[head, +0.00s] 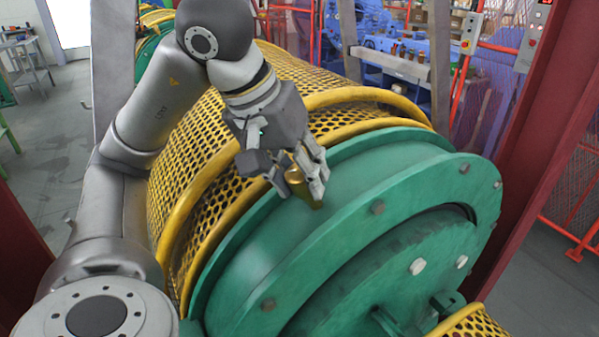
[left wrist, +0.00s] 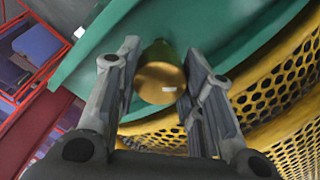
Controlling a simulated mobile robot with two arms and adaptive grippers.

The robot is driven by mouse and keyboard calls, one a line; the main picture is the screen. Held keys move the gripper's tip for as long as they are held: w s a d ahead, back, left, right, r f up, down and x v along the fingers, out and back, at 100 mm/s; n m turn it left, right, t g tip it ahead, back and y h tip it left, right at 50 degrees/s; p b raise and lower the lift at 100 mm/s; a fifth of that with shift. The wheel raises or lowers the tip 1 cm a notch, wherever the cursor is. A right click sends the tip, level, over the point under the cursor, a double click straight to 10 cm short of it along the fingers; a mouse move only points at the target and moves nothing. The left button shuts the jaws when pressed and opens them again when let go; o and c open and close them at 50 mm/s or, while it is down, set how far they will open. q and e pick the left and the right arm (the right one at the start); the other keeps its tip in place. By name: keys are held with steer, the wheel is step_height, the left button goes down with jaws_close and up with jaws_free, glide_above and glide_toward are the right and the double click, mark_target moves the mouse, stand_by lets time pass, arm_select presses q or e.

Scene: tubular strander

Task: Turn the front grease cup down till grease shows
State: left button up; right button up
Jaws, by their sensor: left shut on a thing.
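The front grease cup (head: 304,187) is a small brass-coloured cup on top of the green bearing housing (head: 350,176). My left gripper (head: 302,184) comes down on it from above, with its fingers around the cup. In the left wrist view the round brass top of the grease cup (left wrist: 160,82) shows between the two fingers of my left gripper (left wrist: 160,85). The gripper is shut on the cup. No grease can be made out on the housing. The foot of the cup is mostly hidden. My right gripper is not in view.
Yellow perforated guards (head: 210,150) with thick tube rims lie close behind and left of the housing. Bolt heads stand out on the green flange. A dark red post (head: 545,130) rises at right. Blue machinery (head: 395,65) and red fencing stand behind.

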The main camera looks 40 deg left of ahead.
arm_select(q)
steer(key=m, duration=0.6)
steer(key=shift+m, duration=0.3)
steer(key=m, duration=0.6)
stand_by(0.4)
steer(key=o, duration=1)
steer(key=shift+o, duration=0.2)
steer(key=v, duration=1.2)
stand_by(0.4)
steer(key=shift+a, duration=0.15)
stand_by(0.4)
steer(key=shift+w, duration=0.15)
